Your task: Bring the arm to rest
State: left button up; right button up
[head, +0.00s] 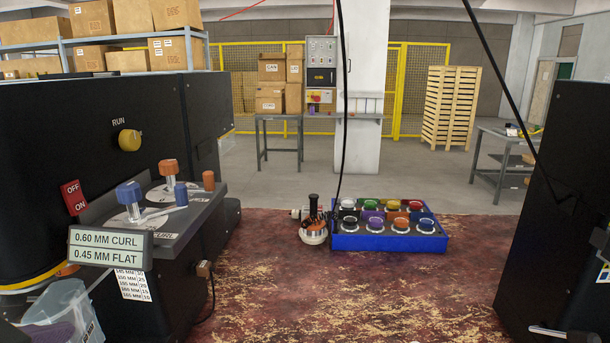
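Neither of my arms nor grippers can be made out in the head view. On the left stands a black machine (80,140) with a yellow RUN knob (130,140) and a red OFF/ON switch (73,198). Its grey shelf carries a blue-topped knob (129,194), an orange-topped knob (169,169) and a sign (108,246) reading 0.60 MM CURL, 0.45 MM FLAT. A blue tray (385,242) on the floor holds several round pieces with coloured tops. A small white, black and orange device (314,230) stands beside it.
A clear tub (62,312) sits at the lower left. A black machine (560,200) stands at the right. Black cables (342,100) hang near the middle. A pillar (361,100) and yellow fencing (412,80) stand behind.

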pick_arm(q)
jog(key=s+f+n+g+p, duration=0.1)
jog(key=s+f+g, duration=0.2)
jog(key=s, duration=0.5)
jog(key=s+f+n+g+p, duration=0.1)
jog(key=s+f+g, duration=0.1)
jog(key=s+g, duration=0.35)
notch_tip(320, 180, up, 30)
jog(key=s+t+p, duration=0.1)
jog(key=t+p, duration=0.1)
jog(key=p, duration=2.8)
jog(key=shift+h, duration=0.4)
jog(key=shift+a, duration=0.1)
jog(key=shift+a, duration=0.1)
